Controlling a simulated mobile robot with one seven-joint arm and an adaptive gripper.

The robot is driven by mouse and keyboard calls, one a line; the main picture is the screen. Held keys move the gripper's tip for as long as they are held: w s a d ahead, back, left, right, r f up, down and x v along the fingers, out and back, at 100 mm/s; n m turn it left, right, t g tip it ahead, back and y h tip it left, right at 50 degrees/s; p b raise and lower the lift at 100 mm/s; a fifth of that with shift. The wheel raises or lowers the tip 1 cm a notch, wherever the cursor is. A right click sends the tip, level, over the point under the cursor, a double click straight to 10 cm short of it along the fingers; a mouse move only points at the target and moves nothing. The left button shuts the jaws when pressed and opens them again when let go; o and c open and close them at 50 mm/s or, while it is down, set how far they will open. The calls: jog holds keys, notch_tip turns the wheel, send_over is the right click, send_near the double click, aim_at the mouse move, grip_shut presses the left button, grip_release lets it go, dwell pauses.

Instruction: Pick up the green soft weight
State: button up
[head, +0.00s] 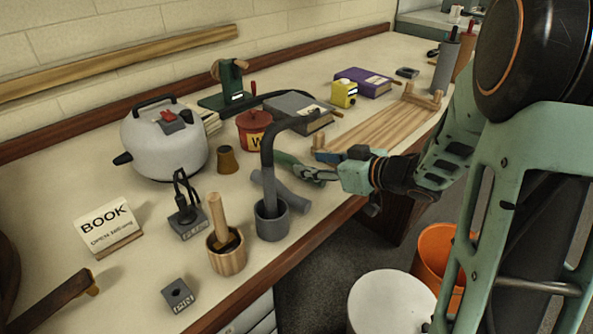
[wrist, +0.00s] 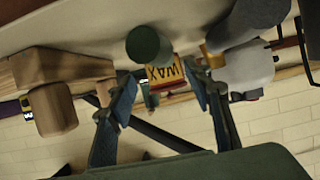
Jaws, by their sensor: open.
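The green soft weight (head: 284,158) lies on the bench, partly hidden behind my gripper and a grey cylinder in the head view. In the wrist view, it appears as a dark green cylinder (wrist: 149,45) seen end-on, beyond my fingertips and roughly between them. My gripper (head: 302,173) is open and empty, held low at the bench's front edge, just right of the weight. Its two blue fingers stand wide apart in the wrist view (wrist: 163,84). I see no contact with the weight.
A grey cylinder (head: 280,192) lies close by, behind a grey cup (head: 272,224) holding a bent dark handle. A red wax pot (head: 254,131) stands behind the weight. A wooden rack (head: 375,135) is to the right. A white kettle (head: 165,146) stands left.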

aim_at(298, 162)
jog(key=b+x, duration=0.1)
jog(key=x, duration=0.1)
jog(key=b+x, duration=0.1)
jog(key=x, duration=0.2)
jog(key=shift+a+f, duration=0.2)
jog(key=shift+f, duration=0.15)
jog(key=shift+w+a, duration=0.2)
jog(key=shift+r, duration=0.1)
grip_shut()
